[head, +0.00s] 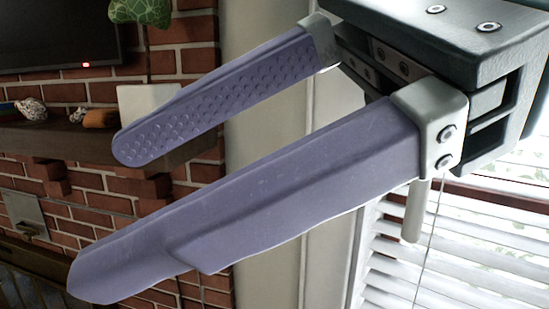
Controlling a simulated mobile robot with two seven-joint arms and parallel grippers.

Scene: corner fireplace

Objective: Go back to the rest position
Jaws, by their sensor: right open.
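My right gripper (108,215) fills much of the head view, very close to the camera. Its two long purple fingers reach from the dark grey body at the upper right toward the lower left. The fingers are apart, and nothing is between them. The inner face of the upper finger shows small round dimples. My left gripper is not in view.
Behind the fingers is a red brick fireplace wall (105,203) with a dark mantel shelf (50,143). Shells (32,108) and a white block (150,108) stand on the shelf. A dark screen (55,30) hangs above. White window blinds (470,250) are at the right.

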